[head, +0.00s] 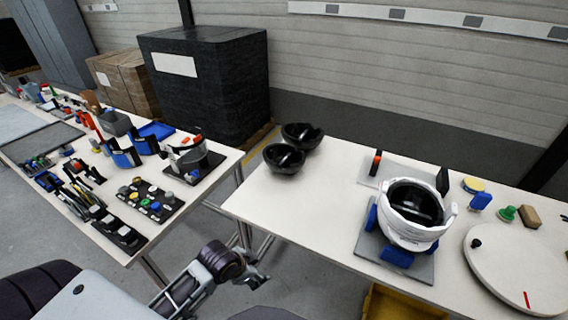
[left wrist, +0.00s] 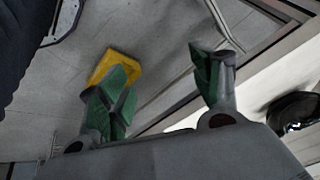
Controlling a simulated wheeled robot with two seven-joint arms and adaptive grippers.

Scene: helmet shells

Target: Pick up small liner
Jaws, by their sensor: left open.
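Two black bowl-like shells stand together at the left end of the right table: a rear one (head: 302,135) and a front one (head: 284,158). They look like liners, but I cannot tell which is the small one. Part of a black shell (left wrist: 292,112) shows at the right edge of the left wrist view. A white helmet shell (head: 408,232) with a black inside sits in a blue-padded fixture. My left gripper (head: 258,276) is low in front of the table, below and apart from the black shells. Its green-padded fingers (left wrist: 165,80) are spread and empty. My right gripper is not in view.
The right table's front edge (head: 300,237) lies between my left gripper and the shells. A round white turntable (head: 520,270) is at the right. A yellow bin (head: 400,305) is under the table. The left table (head: 215,158) holds many parts. A gap separates the tables.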

